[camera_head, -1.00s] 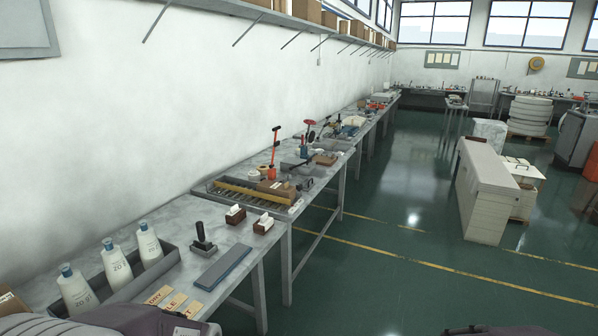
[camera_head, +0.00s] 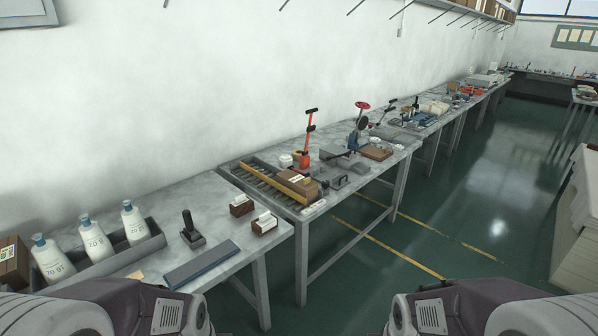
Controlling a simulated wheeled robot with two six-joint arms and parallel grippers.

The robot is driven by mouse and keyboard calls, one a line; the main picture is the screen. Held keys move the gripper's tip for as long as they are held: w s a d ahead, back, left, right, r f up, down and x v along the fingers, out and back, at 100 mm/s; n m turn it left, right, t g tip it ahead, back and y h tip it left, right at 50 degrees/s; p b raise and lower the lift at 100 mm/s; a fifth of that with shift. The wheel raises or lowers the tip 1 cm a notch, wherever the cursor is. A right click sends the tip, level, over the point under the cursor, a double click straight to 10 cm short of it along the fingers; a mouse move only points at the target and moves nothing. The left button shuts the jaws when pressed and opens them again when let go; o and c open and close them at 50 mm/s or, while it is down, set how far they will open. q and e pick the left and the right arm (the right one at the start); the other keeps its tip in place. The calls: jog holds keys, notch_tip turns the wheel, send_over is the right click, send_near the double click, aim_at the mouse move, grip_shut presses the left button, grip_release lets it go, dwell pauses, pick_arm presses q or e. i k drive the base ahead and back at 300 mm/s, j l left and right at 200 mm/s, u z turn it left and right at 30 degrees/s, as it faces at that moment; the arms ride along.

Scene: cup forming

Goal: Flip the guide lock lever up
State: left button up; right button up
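I cannot pick out a guide lock lever for certain at this distance. An orange upright tool with a black-ended handle (camera_head: 306,142) stands on the second bench. Behind it to the right is a dark press-like device with a red wheel (camera_head: 360,120). A small black upright lever on a dark base (camera_head: 191,231) stands on the nearest bench. Neither gripper is in view; only parts of my own arms show at the bottom left and bottom right, well short of the benches.
The near bench (camera_head: 180,205) holds a grey tray with three white bottles (camera_head: 92,241), a blue-grey flat bar (camera_head: 202,265) and two small brown boxes. The second bench carries a yellow-edged rack (camera_head: 270,184) and a cardboard box (camera_head: 297,184). Green floor to the right is open.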

aim_at(298, 172)
jog(key=i+l+u, duration=0.25)
jog(key=i, duration=0.15)
jog(key=i+l+u, duration=0.5)
jog(key=i+l, duration=0.15)
jog(key=i+l+u, duration=0.25)
jog(key=l, duration=0.2)
jog(key=i+l+u, duration=0.25)
jog(key=l, duration=0.2)
jog(key=i+l+u, duration=0.25)
jog(key=l, duration=0.3)
jog(key=i+l+u, duration=0.25)
jog(key=l, duration=0.3)
jog(key=l+u, duration=0.25)
jog(key=l, duration=0.3)
